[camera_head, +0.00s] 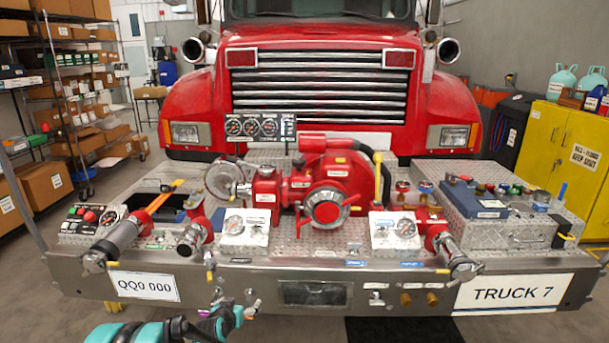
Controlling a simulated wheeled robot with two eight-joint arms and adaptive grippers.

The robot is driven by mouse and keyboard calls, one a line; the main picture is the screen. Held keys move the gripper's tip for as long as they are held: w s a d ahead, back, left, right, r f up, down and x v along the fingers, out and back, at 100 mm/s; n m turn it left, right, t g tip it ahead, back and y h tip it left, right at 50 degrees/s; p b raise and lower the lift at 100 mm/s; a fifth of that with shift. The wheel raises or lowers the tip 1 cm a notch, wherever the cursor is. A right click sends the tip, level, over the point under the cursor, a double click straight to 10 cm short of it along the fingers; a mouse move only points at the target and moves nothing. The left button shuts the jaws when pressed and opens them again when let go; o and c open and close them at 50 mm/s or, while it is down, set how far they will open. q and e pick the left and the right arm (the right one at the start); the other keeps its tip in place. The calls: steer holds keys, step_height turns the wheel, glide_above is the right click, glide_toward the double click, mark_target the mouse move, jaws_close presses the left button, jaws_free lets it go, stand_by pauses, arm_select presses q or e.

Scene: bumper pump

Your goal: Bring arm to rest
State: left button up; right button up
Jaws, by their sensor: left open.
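My left arm comes in at the bottom left of the head view, with teal and black links. My left gripper (232,314) is small in the picture, in front of the bumper's lower face and to the right of the QQ0 000 plate (145,286). It is open, and I see nothing held in it. Whether it touches the bumper cannot be told. My right gripper and arm are not in view. The red bumper pump (328,195) sits in the middle of the diamond-plate bumper deck, behind the gripper.
The red truck (320,80) stands behind the pump. Metal outlets stick out at the left (112,245) and right (452,250) of the bumper. Shelves with boxes (60,90) stand at left, a yellow cabinet (568,150) at right. Floor shows in front of the bumper.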

arm_select(q)
steer(key=s+d+r+g, duration=0.1)
steer(key=s+d+r, duration=0.1)
steer(key=s+r, duration=0.55)
steer(key=s+d+r+g, duration=0.15)
steer(key=s+r, duration=0.35)
steer(key=s, duration=0.6)
steer(key=s+f+g, duration=0.1)
steer(key=s+g, duration=0.1)
steer(key=s, duration=1.7)
steer(key=shift+a+f+n+y, duration=0.2)
steer(key=shift+n+y, duration=0.1)
steer(key=shift+y, duration=0.1)
